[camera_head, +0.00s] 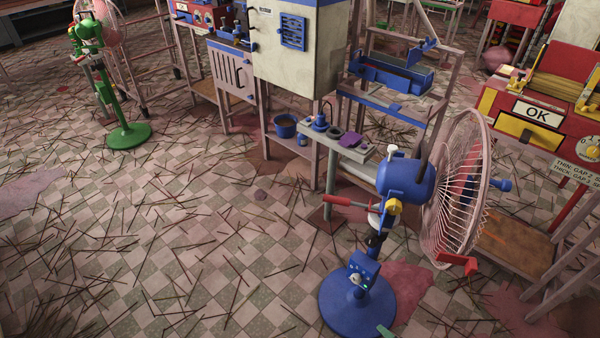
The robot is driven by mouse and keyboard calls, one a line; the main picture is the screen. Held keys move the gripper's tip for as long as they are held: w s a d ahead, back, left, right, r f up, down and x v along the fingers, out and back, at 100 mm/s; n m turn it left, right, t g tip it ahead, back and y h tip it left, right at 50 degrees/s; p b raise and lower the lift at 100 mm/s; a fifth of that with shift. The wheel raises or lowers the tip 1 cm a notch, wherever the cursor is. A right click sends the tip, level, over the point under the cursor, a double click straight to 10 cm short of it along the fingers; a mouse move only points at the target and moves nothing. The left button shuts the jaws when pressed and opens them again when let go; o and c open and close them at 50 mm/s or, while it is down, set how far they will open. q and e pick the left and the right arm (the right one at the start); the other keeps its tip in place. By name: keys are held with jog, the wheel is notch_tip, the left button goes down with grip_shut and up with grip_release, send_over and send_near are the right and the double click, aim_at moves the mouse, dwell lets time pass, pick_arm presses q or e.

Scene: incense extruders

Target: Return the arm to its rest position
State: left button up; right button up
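Neither of my grippers and neither of my arms shows in the head view. I cannot tell from this view how the arms are posed or whether the grippers hold anything. The near part of the view holds a blue pedestal fan (403,181) with a round wire cage (455,190) facing right. Its round blue base (357,305) stands on the floor.
A pale machine with blue panels (300,50) stands at the back centre. A green fan (128,134) stands at the left. Thin sticks litter the checkered floor (215,215), otherwise open at left and centre.

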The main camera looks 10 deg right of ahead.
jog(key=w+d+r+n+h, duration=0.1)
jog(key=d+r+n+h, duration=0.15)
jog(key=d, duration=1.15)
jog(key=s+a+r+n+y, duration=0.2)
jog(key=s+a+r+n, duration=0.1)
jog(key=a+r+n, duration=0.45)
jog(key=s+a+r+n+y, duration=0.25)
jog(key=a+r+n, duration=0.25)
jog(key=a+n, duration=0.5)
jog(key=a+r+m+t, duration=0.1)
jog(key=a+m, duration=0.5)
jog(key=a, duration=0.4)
pick_arm(q)
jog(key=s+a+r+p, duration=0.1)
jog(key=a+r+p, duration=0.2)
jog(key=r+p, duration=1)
jog(key=p, duration=0.4)
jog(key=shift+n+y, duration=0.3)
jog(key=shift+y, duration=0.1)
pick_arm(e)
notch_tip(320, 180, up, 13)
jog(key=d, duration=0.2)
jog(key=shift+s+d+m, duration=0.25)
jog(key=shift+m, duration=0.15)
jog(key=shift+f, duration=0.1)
